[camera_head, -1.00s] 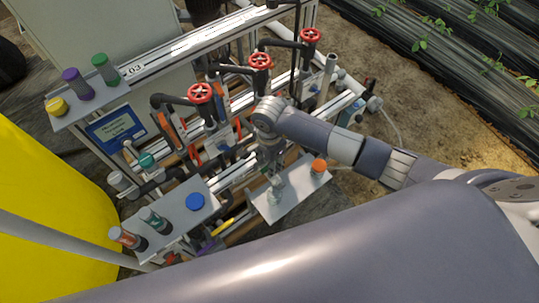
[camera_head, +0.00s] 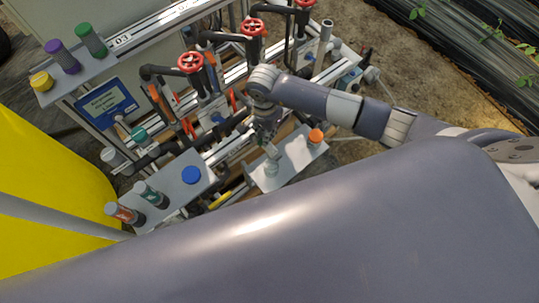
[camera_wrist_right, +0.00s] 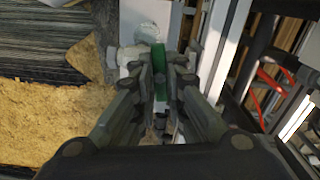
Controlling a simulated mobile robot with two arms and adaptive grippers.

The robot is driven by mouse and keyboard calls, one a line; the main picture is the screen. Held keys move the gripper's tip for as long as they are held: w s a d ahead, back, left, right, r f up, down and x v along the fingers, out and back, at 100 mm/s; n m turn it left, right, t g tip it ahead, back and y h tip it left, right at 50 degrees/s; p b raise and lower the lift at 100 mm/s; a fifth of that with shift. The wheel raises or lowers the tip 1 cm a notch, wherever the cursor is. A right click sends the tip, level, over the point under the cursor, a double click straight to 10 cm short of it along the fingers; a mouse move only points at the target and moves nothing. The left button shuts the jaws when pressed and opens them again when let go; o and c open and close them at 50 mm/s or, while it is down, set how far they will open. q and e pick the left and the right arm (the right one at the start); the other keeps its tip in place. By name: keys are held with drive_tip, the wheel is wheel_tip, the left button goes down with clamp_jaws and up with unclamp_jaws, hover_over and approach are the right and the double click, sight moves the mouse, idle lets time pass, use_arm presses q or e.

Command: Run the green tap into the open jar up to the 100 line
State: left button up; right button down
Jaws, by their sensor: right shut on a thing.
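My right gripper (camera_head: 267,139) is shut on a green part (camera_wrist_right: 160,75) that looks like the handle of the green tap; the fingers hide most of it. In the head view the gripper points down just above a pale, see-through jar (camera_head: 272,168) on a small grey shelf (camera_head: 288,165). In the right wrist view a whitish rounded shape (camera_wrist_right: 147,33) lies just beyond the fingertips, over a light plate; I cannot tell whether it is the jar. The jar's lines and liquid level are too small to read. My left gripper is not in view.
An orange-capped container (camera_head: 316,136) stands on the same shelf, right of the jar. Red handwheels (camera_head: 191,63) and pipes crowd behind. A left shelf (camera_head: 172,203) holds a blue lid (camera_head: 191,174) and small bottles. Purple, green and yellow caps (camera_head: 60,52) sit at upper left.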

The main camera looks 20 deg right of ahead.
drive_tip(key=shift+w+f+n, duration=0.1)
drive_tip(key=shift+f+n, duration=0.05)
drive_tip(key=shift+n, duration=0.45)
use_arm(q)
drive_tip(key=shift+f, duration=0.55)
use_arm(e)
drive_tip(key=shift+n, duration=0.3)
drive_tip(key=shift+n+b, duration=0.8)
drive_tip(key=shift+b, duration=0.2)
drive_tip(key=shift+n, duration=0.3)
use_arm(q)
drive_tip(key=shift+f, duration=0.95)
use_arm(e)
drive_tip(key=shift+r, duration=0.2)
idle(4.1)
